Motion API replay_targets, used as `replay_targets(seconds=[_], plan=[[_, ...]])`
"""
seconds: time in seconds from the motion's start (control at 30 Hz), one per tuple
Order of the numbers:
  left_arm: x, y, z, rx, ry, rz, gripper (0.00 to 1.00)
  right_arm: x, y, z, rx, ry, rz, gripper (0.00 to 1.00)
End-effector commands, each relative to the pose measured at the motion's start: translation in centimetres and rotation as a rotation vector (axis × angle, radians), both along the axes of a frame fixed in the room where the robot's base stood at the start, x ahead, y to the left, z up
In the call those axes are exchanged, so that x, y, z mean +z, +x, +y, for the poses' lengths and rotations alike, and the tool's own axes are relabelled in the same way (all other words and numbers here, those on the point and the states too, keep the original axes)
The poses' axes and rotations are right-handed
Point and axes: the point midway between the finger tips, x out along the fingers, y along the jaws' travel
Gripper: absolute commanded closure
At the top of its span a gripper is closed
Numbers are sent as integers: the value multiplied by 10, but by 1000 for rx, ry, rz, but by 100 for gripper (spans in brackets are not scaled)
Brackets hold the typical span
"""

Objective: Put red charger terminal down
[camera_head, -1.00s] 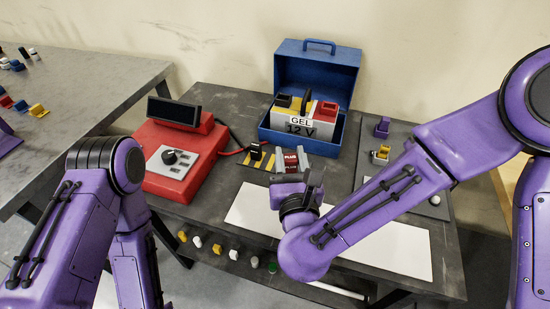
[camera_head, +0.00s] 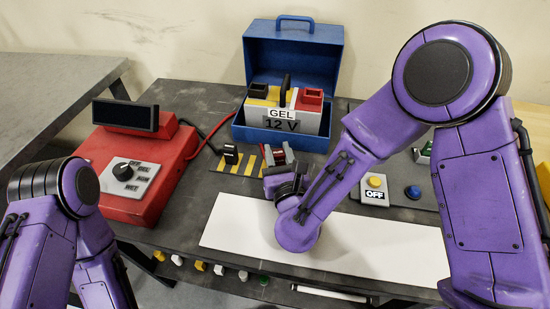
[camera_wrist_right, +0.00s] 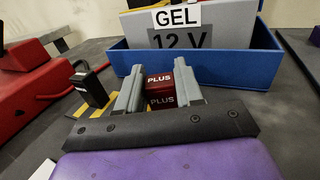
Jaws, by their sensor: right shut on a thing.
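The red charger terminal (camera_wrist_right: 160,86), labelled PLUS, is held between the grey fingers of my right gripper (camera_wrist_right: 160,94) in the right wrist view. In the head view my right gripper (camera_head: 278,162) is at the right end of the yellow-and-black striped mat (camera_head: 222,168), in front of the battery. The gripper largely hides the terminal there, and I cannot tell whether it touches the mat. A black terminal (camera_head: 230,153) stands on the mat to the left; it also shows in the wrist view (camera_wrist_right: 92,88). My left arm is at the lower left, its gripper out of frame.
The 12 V gel battery (camera_head: 300,119) sits in an open blue box (camera_head: 318,52) behind the gripper. The red charger (camera_head: 125,165) stands left. A white sheet (camera_head: 385,245) lies in front. A yellow-button OFF switch (camera_head: 374,190) and blue button (camera_head: 413,192) are at right.

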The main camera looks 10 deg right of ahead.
Motion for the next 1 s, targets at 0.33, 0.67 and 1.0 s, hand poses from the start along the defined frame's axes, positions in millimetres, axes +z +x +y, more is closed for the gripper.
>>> replay_targets(seconds=[0.33, 0.67, 1.0], plan=[[-5, 0, 0, 0, 0, 0, 100, -4, 0, 0, 0, 2, -1, 96], [-3, 0, 0, 0, 0, 0, 100, -3, 0, -1, -3, 2, -1, 39], [-11, 0, 0, 0, 0, 0, 100, -3, -45, 0, 1, 1, 1, 39]])
